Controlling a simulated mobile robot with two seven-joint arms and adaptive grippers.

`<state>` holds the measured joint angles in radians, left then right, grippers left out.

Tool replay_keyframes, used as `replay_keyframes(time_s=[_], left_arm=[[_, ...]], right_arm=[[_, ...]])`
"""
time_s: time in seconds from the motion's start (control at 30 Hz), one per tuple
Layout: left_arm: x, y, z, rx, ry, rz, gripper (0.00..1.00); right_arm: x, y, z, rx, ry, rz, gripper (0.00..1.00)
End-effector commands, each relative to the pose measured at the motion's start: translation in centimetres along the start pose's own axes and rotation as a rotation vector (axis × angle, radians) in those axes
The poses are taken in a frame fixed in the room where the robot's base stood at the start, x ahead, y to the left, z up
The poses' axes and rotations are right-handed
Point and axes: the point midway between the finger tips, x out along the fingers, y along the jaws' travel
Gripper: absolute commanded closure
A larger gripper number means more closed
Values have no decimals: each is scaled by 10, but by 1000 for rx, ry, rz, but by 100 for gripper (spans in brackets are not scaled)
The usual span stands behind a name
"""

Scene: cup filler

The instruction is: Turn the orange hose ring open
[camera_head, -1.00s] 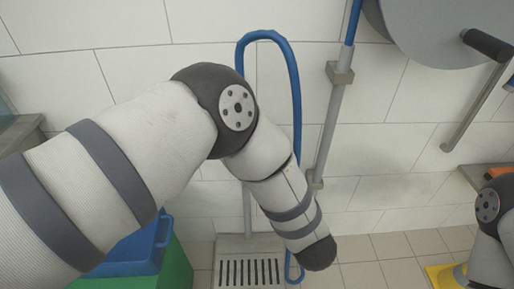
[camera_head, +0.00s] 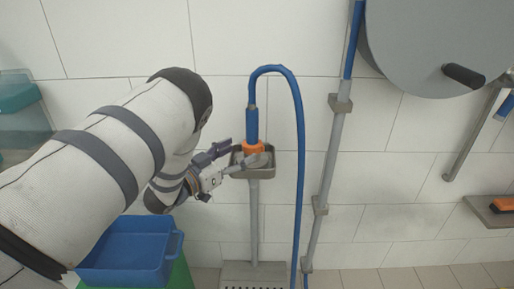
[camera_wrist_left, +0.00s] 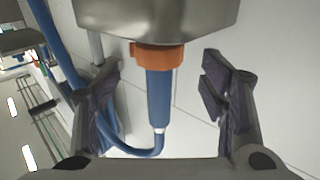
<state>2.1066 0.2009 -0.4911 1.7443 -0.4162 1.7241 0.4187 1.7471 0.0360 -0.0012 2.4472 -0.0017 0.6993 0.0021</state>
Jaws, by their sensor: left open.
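The orange hose ring (camera_head: 254,148) sits at the lower end of the blue hose nozzle (camera_head: 252,125), just above a small grey metal tray (camera_head: 239,172) on a post. My left gripper (camera_head: 232,157) is open beside the ring, coming from the left. In the left wrist view the orange ring (camera_wrist_left: 158,55) shows against the metal tray, with the blue hose below it. The open fingers of my left gripper (camera_wrist_left: 162,90) stand on either side of the hose line, apart from the ring. My right gripper is out of view.
The blue hose (camera_head: 300,150) loops over and hangs down right of the post. A grey pipe (camera_head: 330,170) runs up the tiled wall. A grey reel (camera_head: 430,45) with a dark handle is at upper right. A blue bin (camera_head: 125,255) stands at lower left.

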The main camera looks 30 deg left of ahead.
Motion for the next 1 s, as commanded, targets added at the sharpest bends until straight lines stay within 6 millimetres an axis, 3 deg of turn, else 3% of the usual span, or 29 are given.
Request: replay_keyframes(time_s=[0.1,0.23,0.57,0.6,0.67,0.8,1.0], left_arm=[[28,1,3,1,0,3,35],[49,1,3,1,-1,2,35],[59,1,0,0,1,-1,35],[58,1,0,0,1,-1,37],[58,1,0,0,1,0,51],[58,1,0,1,1,0,83],[58,1,0,0,1,-8,84]], right_arm=[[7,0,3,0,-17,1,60],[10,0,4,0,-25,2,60],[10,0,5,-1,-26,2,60],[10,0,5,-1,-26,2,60],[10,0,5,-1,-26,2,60],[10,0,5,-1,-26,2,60],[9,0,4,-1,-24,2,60]])
